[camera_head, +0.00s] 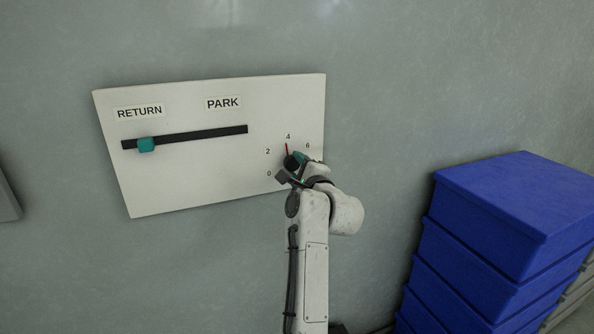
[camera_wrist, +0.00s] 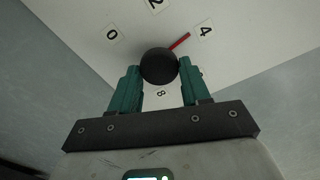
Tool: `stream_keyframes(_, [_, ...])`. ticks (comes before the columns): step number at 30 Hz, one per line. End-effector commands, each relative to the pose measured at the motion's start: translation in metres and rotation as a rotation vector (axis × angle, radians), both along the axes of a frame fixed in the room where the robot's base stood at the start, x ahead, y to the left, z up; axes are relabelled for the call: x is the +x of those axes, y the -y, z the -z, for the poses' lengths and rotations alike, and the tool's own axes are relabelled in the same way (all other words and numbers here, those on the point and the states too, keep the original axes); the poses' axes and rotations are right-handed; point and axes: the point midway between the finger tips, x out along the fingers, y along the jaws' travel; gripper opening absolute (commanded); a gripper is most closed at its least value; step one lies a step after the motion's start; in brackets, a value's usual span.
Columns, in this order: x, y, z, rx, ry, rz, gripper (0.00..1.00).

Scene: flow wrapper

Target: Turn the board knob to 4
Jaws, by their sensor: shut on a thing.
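The board knob (camera_wrist: 159,66) is a round black knob with a red pointer (camera_wrist: 180,41). In the wrist view the pointer is directed toward the 4 label (camera_wrist: 206,31). In the head view the knob (camera_head: 291,162) sits at the right of the white board (camera_head: 190,180), partly hidden by my arm, and its red pointer points up at the 4 (camera_head: 288,136). My gripper (camera_wrist: 159,78) has its teal fingers on either side of the knob, shut on it. It also shows at the knob in the head view (camera_head: 297,166).
A teal slider (camera_head: 146,145) sits near the left end of a black track under the RETURN label (camera_head: 139,112); the PARK label (camera_head: 223,103) is at the track's right. Stacked blue bins (camera_head: 510,220) stand at the right. The wall between board and bins is bare.

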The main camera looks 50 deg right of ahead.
Motion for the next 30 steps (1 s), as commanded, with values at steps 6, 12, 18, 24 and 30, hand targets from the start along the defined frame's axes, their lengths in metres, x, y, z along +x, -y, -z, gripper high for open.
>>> stream_keyframes(6, [-0.0006,0.0008,0.0031,0.083,0.045,0.002,0.16])
stream_keyframes(12, [-0.0004,0.0005,0.0033,0.118,0.064,0.0,0.16])
stream_keyframes(18, [-0.0006,0.0006,0.0035,0.125,0.068,0.001,0.16])
stream_keyframes(24, [-0.0007,0.0009,0.0037,0.125,0.068,0.001,0.16])
stream_keyframes(30, [-0.0005,0.0007,0.0032,0.123,0.068,0.002,0.61])
